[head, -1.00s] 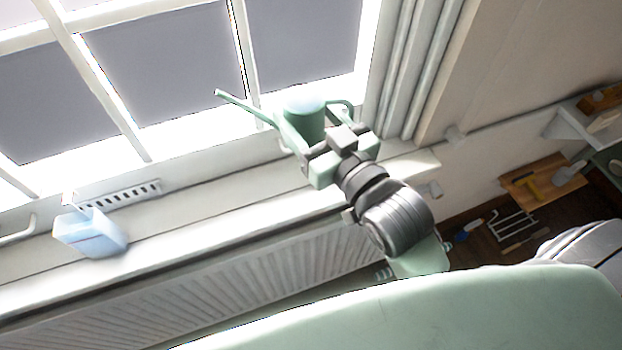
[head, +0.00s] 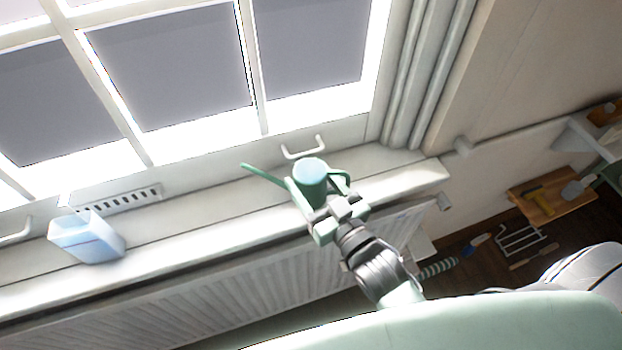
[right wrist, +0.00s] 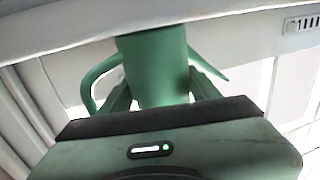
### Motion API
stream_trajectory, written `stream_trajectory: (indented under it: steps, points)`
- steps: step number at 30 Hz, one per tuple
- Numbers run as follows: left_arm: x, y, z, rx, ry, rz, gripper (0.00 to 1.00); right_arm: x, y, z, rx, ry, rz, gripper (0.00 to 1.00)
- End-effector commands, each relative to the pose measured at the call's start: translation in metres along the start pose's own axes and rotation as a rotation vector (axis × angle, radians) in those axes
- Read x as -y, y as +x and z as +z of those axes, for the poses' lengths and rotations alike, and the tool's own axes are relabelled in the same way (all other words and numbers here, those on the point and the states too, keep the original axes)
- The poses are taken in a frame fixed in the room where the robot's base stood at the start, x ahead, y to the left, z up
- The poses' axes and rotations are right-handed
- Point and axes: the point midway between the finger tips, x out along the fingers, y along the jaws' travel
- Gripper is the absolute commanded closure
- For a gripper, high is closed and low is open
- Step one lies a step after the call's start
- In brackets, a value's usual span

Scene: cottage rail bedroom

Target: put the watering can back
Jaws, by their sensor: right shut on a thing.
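The green watering can (head: 311,180) is at the window sill (head: 225,215) in the head view, with its spout pointing to the upper left and its handle on the right. My right gripper (head: 318,207) is shut on the can's body from the near side. In the right wrist view the can (right wrist: 155,65) stands between the fingers of the gripper (right wrist: 155,100), its handle on the left and spout on the right. Whether its base touches the sill cannot be told. My left gripper is not in view.
A pale blue carton-like container (head: 88,238) stands on the sill at left, beside a slotted vent (head: 120,200). A white window handle (head: 303,148) is just behind the can. A radiator (head: 230,285) is below the sill. Tools lie on a wooden board (head: 550,200) at right.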

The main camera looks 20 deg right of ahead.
Motion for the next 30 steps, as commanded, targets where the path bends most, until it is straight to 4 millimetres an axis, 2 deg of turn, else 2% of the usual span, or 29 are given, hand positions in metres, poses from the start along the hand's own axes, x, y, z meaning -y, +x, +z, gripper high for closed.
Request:
stream_trajectory:
  steps: [10,11,12,13,26,30]
  points:
    - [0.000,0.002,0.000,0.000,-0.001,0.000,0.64,0.000,0.000,0.002,-0.005,0.000,0.000,1.00]
    - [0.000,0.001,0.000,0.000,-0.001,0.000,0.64,0.000,0.000,0.002,-0.001,0.000,0.000,0.30]
    - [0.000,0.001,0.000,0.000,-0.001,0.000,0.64,0.000,0.000,0.002,-0.001,0.000,0.000,0.19]
    - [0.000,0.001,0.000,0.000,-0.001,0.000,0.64,0.000,0.000,0.002,-0.001,0.000,0.000,0.16]
    - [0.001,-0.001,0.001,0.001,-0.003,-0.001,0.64,0.000,0.000,-0.001,-0.002,-0.001,0.000,0.16]
    - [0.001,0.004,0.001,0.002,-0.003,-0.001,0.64,0.000,-0.015,0.002,0.002,-0.001,0.000,0.16]
